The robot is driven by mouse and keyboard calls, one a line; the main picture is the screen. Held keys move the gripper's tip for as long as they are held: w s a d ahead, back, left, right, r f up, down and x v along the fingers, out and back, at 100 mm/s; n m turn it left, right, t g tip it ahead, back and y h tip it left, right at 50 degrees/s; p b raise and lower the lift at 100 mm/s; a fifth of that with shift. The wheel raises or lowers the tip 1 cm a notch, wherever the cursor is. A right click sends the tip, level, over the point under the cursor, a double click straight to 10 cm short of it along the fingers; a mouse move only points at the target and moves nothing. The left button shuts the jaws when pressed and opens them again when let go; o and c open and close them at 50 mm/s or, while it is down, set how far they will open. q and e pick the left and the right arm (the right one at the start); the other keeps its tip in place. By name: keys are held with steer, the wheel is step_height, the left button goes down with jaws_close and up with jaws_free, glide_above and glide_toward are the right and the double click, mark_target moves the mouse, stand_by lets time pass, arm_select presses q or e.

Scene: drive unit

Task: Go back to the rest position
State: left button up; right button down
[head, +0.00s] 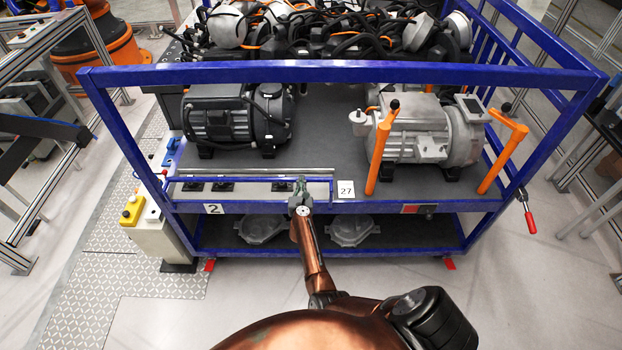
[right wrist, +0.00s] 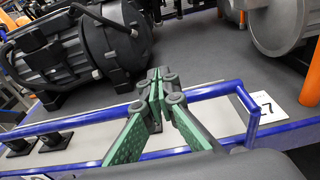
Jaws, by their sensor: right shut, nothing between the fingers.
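My right gripper (head: 301,186) reaches forward over the front edge of a blue-framed cart (head: 340,71). Its green fingers also show in the right wrist view (right wrist: 155,80), shut with nothing between them. In that view the fingertips appear in front of or over a low blue rail (right wrist: 205,92); I cannot tell whether they touch it. My left gripper is not in view.
A black motor (head: 235,115) and a grey motor (head: 425,130) with orange handles (head: 381,150) stand on the cart. A sign reading 27 (head: 346,190) is right of the gripper. A yellow-topped box (head: 132,210) stands at left. Floor in front is clear.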

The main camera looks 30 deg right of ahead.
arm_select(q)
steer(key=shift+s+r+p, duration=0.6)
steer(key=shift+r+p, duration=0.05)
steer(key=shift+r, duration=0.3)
arm_select(e)
steer(key=shift+s+a+r, duration=0.25)
steer(key=shift+s+r, duration=0.2)
steer(key=shift+r, duration=0.05)
steer(key=shift+s+a+r, duration=0.25)
steer(key=shift+s+r, duration=0.15)
steer(key=shift+r, duration=0.05)
